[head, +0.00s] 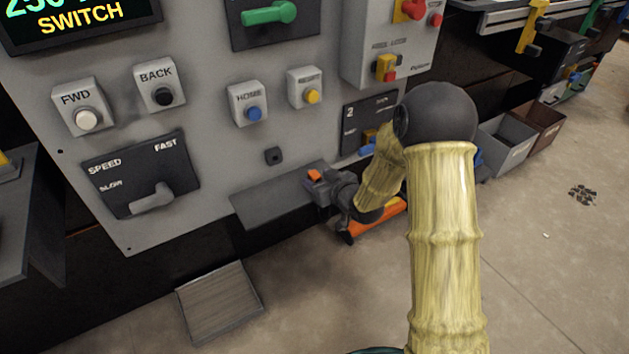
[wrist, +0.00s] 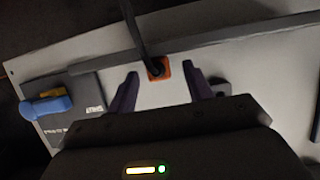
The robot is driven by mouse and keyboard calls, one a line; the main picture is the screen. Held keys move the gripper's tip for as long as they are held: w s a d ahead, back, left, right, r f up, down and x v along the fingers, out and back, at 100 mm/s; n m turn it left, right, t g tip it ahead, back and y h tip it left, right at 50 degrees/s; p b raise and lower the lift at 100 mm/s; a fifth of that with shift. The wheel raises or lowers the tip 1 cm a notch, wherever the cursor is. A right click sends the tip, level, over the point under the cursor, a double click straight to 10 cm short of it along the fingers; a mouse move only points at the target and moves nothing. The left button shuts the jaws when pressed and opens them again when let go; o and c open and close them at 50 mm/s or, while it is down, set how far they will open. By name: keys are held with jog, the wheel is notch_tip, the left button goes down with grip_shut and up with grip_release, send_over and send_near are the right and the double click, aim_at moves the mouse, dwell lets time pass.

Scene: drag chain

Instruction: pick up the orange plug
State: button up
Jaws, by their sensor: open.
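The orange plug (wrist: 158,68) shows in the wrist view as a small orange block with a dark cable running up from it. It lies between the tips of my gripper's (wrist: 163,74) two fingers, with a gap on each side. How far beyond the tips it lies I cannot tell. In the head view a small orange patch, likely the plug (head: 315,175), shows at the right end of the grey shelf (head: 268,201), against my gripper (head: 321,190). My gripper is open and holds nothing. The arm hides part of the area behind it.
The grey control panel (head: 215,120) stands close behind the shelf, with buttons and a speed lever (head: 152,198). An orange bar (head: 378,219) shows below my gripper. A blue-and-yellow switch (wrist: 50,103) is at the left in the wrist view. Open floor lies to the right.

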aim_at(317, 176)
jog(key=shift+x, duration=0.85)
jog(key=c, duration=1.1)
jog(key=shift+o, duration=0.2)
notch_tip(317, 176, up, 10)
jog(key=p, duration=0.4)
